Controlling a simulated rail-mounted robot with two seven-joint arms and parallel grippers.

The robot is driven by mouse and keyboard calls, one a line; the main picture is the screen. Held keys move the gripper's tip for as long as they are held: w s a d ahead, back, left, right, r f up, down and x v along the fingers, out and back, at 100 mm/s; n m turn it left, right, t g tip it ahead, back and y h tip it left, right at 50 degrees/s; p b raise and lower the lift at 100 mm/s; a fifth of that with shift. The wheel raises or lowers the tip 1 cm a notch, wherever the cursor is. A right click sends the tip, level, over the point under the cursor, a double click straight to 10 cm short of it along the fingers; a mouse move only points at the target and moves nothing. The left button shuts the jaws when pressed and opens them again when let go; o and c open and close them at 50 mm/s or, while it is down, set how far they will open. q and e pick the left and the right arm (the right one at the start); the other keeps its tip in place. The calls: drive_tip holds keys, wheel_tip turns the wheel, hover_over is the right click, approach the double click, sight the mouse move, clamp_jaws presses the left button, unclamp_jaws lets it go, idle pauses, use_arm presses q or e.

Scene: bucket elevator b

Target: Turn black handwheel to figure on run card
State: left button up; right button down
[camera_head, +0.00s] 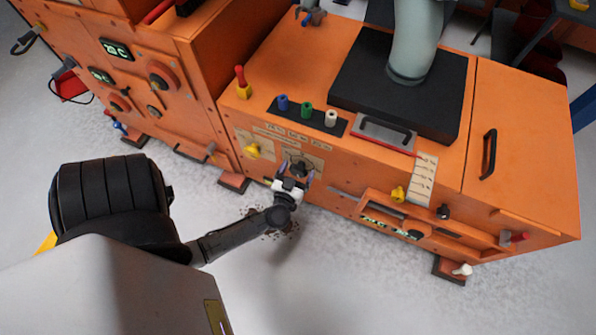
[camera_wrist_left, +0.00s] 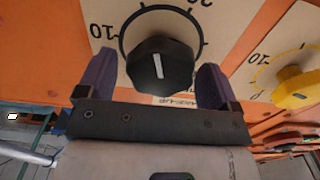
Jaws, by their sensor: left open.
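The black handwheel (camera_wrist_left: 160,63) is a faceted knob with a white pointer line, on a pale dial plate (camera_wrist_left: 105,20) with figures including 10 and 20. My left gripper (camera_wrist_left: 157,72) is open, with one purple finger on each side of the knob; I cannot tell whether they touch it. In the head view, my left gripper (camera_head: 292,181) is at the orange cabinet's front and partly covers the dial and the handwheel. A pale lettered card (camera_head: 292,133) is above it, its writing too small to read. My right gripper is not in view.
A yellow knob (camera_wrist_left: 298,90) on its own dial is beside the handwheel. Blue, green and white pegs (camera_head: 306,110) stand on the cabinet top.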

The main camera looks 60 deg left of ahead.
use_arm(q)
drive_tip(key=shift+w+a, duration=0.2)
